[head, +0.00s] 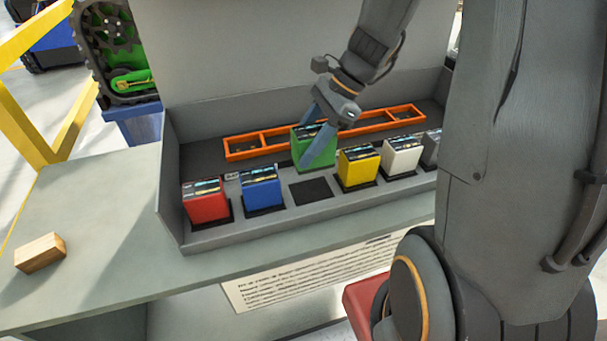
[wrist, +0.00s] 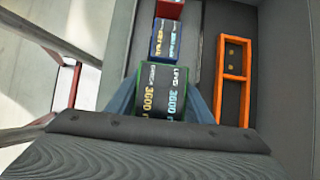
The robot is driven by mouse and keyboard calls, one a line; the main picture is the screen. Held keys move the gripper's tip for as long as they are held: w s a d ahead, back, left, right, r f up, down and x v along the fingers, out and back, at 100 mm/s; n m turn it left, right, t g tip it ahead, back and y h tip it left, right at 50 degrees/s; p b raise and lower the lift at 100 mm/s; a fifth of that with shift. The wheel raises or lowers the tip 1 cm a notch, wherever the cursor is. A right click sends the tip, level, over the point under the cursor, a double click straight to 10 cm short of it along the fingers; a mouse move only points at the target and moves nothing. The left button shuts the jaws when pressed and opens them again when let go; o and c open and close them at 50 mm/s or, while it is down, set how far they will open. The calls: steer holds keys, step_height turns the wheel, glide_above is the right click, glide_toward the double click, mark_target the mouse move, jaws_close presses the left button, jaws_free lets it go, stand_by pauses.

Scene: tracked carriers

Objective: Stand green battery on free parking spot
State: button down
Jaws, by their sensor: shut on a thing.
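The green battery (head: 308,150) is upright between the blue fingers of my gripper (head: 318,135) in the head view. In the wrist view the green battery (wrist: 161,92) fills the space between the fingertips, its labelled top facing the camera. My gripper is shut on it. A dark, empty square spot (head: 311,190) lies in the front row between the blue battery (head: 261,189) and the yellow battery (head: 358,168). The green battery is above and behind this spot. Whether its bottom touches anything is hard to tell.
A red battery (head: 205,202) stands left of the blue one. A white battery (head: 401,157) and a grey one (head: 431,148) stand right of the yellow. An orange frame (head: 243,147) lies behind the row. A wooden block (head: 40,254) sits on the bench at left.

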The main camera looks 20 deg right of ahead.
steer(key=shift+w+f, duration=0.2)
steer(key=shift+f, duration=0.05)
steer(key=shift+f+p, duration=0.5)
steer(key=shift+f, duration=4.25)
steer(key=shift+f, duration=0.15)
steer(key=c, duration=0.9)
jaws_free()
